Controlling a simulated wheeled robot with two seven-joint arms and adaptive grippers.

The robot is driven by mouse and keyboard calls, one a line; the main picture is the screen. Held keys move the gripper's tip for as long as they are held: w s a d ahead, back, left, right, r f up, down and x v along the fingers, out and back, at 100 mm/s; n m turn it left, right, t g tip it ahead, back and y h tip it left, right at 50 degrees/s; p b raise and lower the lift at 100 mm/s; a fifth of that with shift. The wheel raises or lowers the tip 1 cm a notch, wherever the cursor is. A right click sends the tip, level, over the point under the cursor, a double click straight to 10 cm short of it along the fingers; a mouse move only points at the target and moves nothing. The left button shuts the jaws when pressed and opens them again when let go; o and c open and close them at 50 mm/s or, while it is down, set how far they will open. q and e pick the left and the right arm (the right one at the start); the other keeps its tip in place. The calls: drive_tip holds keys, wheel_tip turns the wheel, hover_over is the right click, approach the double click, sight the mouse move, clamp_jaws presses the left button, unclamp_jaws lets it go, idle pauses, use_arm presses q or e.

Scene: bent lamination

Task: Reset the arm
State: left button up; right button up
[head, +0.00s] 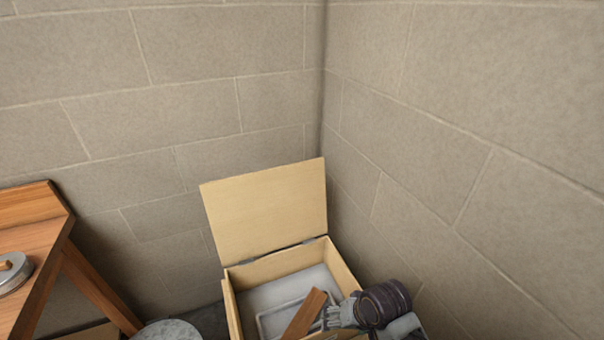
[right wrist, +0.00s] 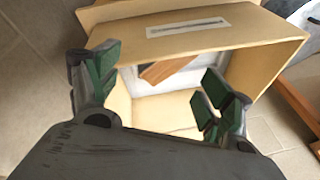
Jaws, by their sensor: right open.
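My right gripper (right wrist: 158,75) is open in the right wrist view, its green-padded fingers spread and nothing between them that I can see held. In the head view my right arm comes in at the bottom right, over the open wooden box (head: 233,310). A brown wooden piece (head: 304,316) lies tilted inside the box, and it also shows beyond the fingers in the right wrist view (right wrist: 168,69). A pale tray (head: 270,323) lies under it. The box lid (head: 265,212) stands raised on its hinges. My left gripper is not in view.
A wooden table (head: 35,240) stands at the left with a round metal object (head: 14,273) on it. A grey round top (head: 167,331) shows at the bottom edge. Block walls (head: 450,130) meet in a corner close behind the box.

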drive_tip(key=shift+s+d+n+h, duration=1.1)
drive_tip(key=shift+s+d, duration=1.7)
drive_tip(key=shift+d, duration=2.9)
wheel_tip(320, 180, down, 31)
drive_tip(key=s+d, duration=0.2)
drive_tip(key=s+d+f, duration=0.3)
drive_tip(key=s+f, duration=0.7)
drive_tip(key=s+d+f+g, duration=0.1)
drive_tip(key=s+d+f, duration=0.3)
drive_tip(key=s+f, duration=0.7)
drive_tip(key=shift+n+g+h, duration=0.3)
drive_tip(key=shift+h, duration=0.1)
